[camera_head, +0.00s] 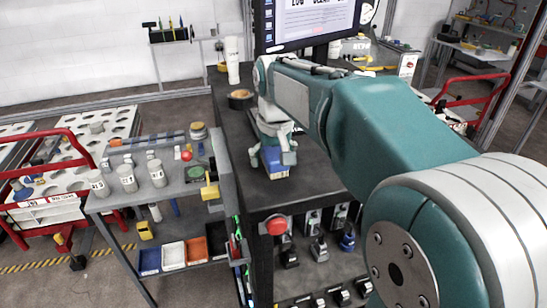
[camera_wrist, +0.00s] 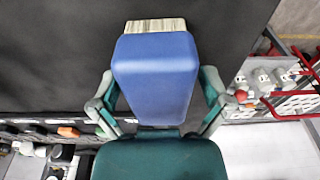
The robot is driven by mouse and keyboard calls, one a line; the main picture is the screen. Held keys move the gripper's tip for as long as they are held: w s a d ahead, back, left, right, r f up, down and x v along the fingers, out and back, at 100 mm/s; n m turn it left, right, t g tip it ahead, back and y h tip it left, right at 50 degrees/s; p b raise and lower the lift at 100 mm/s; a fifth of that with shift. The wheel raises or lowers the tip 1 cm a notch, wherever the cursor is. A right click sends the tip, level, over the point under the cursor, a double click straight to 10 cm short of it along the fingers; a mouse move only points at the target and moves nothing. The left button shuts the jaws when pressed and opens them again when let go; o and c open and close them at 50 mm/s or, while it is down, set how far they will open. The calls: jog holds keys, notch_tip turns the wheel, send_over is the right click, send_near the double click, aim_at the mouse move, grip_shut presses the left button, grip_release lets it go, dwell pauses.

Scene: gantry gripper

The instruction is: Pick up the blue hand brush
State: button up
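The blue hand brush (camera_wrist: 156,75) lies along the middle of the wrist view, its pale bristles (camera_wrist: 155,25) showing at the far end. In the head view a small part of the brush (camera_head: 276,173) shows below my gripper, at the dark table's near edge. My gripper (camera_wrist: 157,85) has one finger on each side of the brush, with the tips very close to its edges. I cannot tell whether the fingers press on it. The gripper also shows from behind in the head view (camera_head: 273,158). The brush's underside is hidden.
The black tabletop (camera_head: 226,115) carries a tape roll (camera_head: 240,98), a white cylinder (camera_head: 232,60) and a monitor (camera_head: 305,20). A lower grey bench (camera_head: 125,200) with several weights stands to the left. Tools sit on shelves below the table.

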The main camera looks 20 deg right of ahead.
jog(key=c, duration=0.9)
jog(key=shift+c, duration=0.2)
jog(key=shift+r, duration=0.35)
notch_tip(320, 180, up, 3)
jog(key=shift+f, duration=0.1)
jog(key=s+d+r, duration=0.2)
jog(key=s+r, duration=0.8)
jog(key=s, duration=0.4)
jog(key=shift+d, duration=0.4)
